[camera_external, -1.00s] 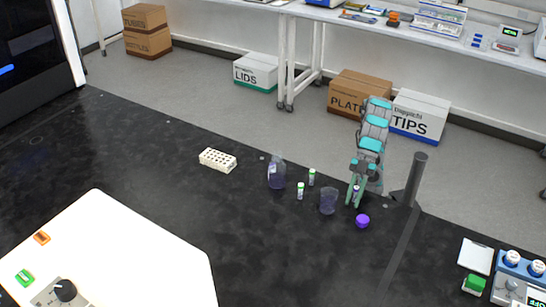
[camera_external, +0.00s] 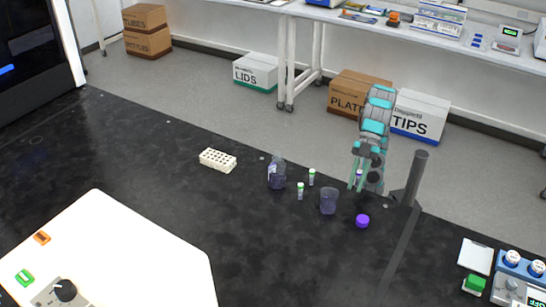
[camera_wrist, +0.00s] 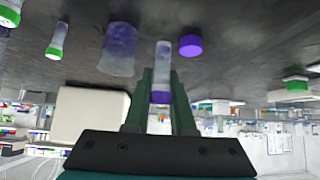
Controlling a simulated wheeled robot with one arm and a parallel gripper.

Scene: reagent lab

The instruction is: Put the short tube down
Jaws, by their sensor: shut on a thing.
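My gripper (camera_external: 356,184) is shut on a small clear tube with a purple band or cap (camera_wrist: 162,70), taken as the short tube. In the wrist view my gripper (camera_wrist: 160,85) has one teal finger on each side of it. In the external view the tube (camera_external: 359,174) is mostly hidden between the fingers, held above the black bench near its far edge. Whether its lower end touches the bench is hard to tell.
A clear cup (camera_external: 328,202) and a purple lid (camera_external: 362,221) are close by. Two green-capped tubes (camera_external: 311,177) (camera_external: 300,191) and a bottle (camera_external: 276,174) stand left, then a white rack (camera_external: 217,160). A dark post (camera_external: 416,178) stands right.

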